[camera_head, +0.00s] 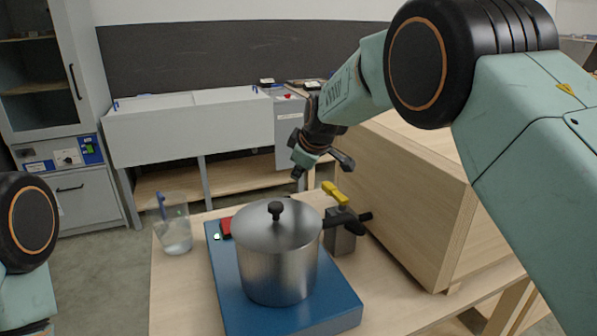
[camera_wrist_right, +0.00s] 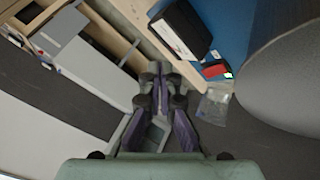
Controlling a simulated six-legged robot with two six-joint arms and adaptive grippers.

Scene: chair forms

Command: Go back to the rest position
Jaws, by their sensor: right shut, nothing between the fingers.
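My right gripper (camera_head: 304,168) hangs from the right arm in the upper middle of the head view, in the air behind the silver pot (camera_head: 275,265). In the right wrist view its purple fingers (camera_wrist_right: 159,85) are close together, shut with nothing held. The lidded pot stands on a blue base (camera_head: 343,312) on the wooden table, apart from the gripper. My left arm shows only as a black joint at the left edge of the head view; its gripper is out of view.
A clear beaker (camera_head: 175,236) with a blue stick stands left of the pot. A yellow-handled valve (camera_head: 334,193) stands to its right. A large wooden box (camera_head: 405,195) sits close beside my right arm. A grey bench (camera_head: 160,130) and cabinet (camera_head: 70,185) stand behind.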

